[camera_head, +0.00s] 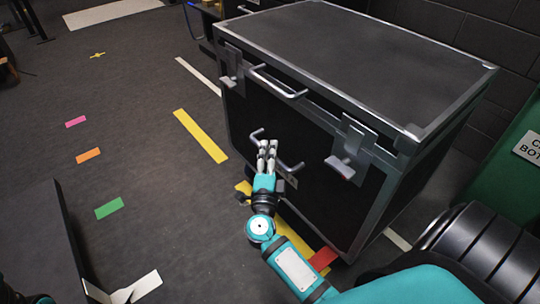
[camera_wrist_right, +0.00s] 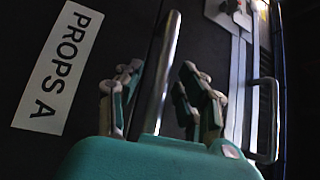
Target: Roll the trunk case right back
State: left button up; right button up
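The trunk case (camera_head: 365,55) is a large black box with metal edges, standing on the floor at the centre right of the head view. Its near side has latches, an upper handle (camera_head: 278,85) and a lower handle (camera_head: 257,134). My right gripper (camera_head: 268,148) is at the lower handle. In the right wrist view a metal handle bar (camera_wrist_right: 168,65) runs between the fingers of my right gripper (camera_wrist_right: 160,95), with gaps on both sides. The fingers are apart. A white label reading PROPS A (camera_wrist_right: 58,65) is on the case's face. My left gripper is not in view.
Yellow tape (camera_head: 200,135) and small pink, orange and green (camera_head: 109,208) strips mark open floor left of the case. Red tape (camera_head: 322,258) lies by its near corner. A green object (camera_head: 510,165) with a sign stands at right. A brick wall is behind.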

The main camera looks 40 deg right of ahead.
grip_shut()
dwell(0.4)
